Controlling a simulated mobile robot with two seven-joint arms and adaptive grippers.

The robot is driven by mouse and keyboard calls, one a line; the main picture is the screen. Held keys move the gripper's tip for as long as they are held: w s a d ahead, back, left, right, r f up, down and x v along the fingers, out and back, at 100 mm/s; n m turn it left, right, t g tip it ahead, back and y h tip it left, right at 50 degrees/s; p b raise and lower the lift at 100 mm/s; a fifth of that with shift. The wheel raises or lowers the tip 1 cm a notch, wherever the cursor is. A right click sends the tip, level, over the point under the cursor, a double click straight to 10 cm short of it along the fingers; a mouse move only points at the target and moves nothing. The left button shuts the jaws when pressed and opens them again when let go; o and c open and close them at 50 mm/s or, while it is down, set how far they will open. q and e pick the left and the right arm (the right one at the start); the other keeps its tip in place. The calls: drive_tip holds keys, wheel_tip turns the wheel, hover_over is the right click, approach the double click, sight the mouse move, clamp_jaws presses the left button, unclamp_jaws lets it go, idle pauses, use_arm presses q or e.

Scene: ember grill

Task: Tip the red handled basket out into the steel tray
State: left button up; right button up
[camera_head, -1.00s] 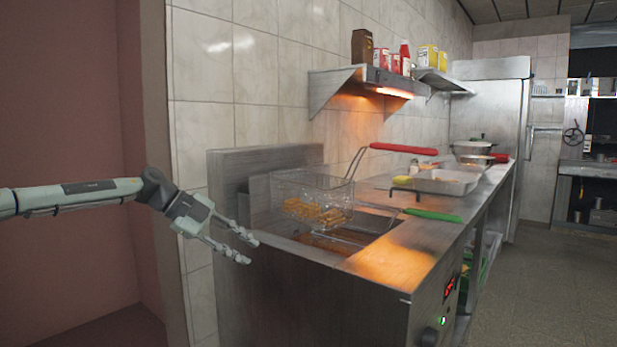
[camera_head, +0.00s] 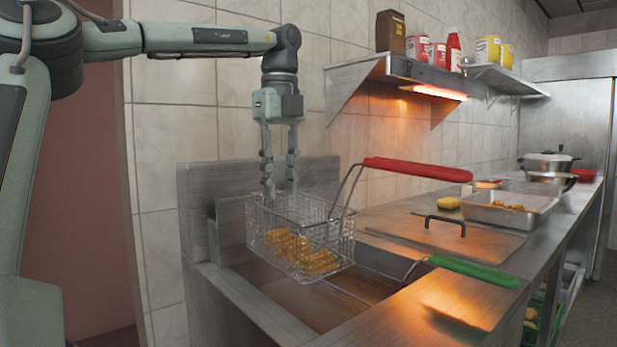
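The red handled basket (camera_head: 335,237) is a wire fryer basket with golden food (camera_head: 297,251) inside. It hangs above the fryer opening, roughly level, and its red handle (camera_head: 418,169) points right and slightly down. My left gripper (camera_head: 280,192) points straight down at the basket's back left rim, with its two fingers apart. Whether the fingers touch the rim, I cannot tell. The steel tray (camera_head: 512,214) stands on the counter to the right, with some golden pieces in it. My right gripper is not in view.
A green handle (camera_head: 474,271) lies over the fryer's right edge. A flat steel lid (camera_head: 440,241) with a dark handle and a yellow sponge (camera_head: 448,203) lie before the tray. A heat-lamp shelf (camera_head: 395,70) with bottles and cans hangs above. Pots (camera_head: 548,164) stand farther back.

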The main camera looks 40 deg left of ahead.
sight(279, 215)
use_arm(q)
drive_tip(key=f, duration=0.6)
drive_tip(key=shift+s+f+b, duration=0.15)
drive_tip(key=shift+s+b, duration=0.1)
drive_tip(key=shift+b, duration=0.05)
drive_tip(key=shift+f, duration=0.7)
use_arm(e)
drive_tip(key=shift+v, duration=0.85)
use_arm(q)
drive_tip(key=shift+c, duration=0.3)
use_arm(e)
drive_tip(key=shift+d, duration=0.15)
use_arm(q)
clamp_jaws()
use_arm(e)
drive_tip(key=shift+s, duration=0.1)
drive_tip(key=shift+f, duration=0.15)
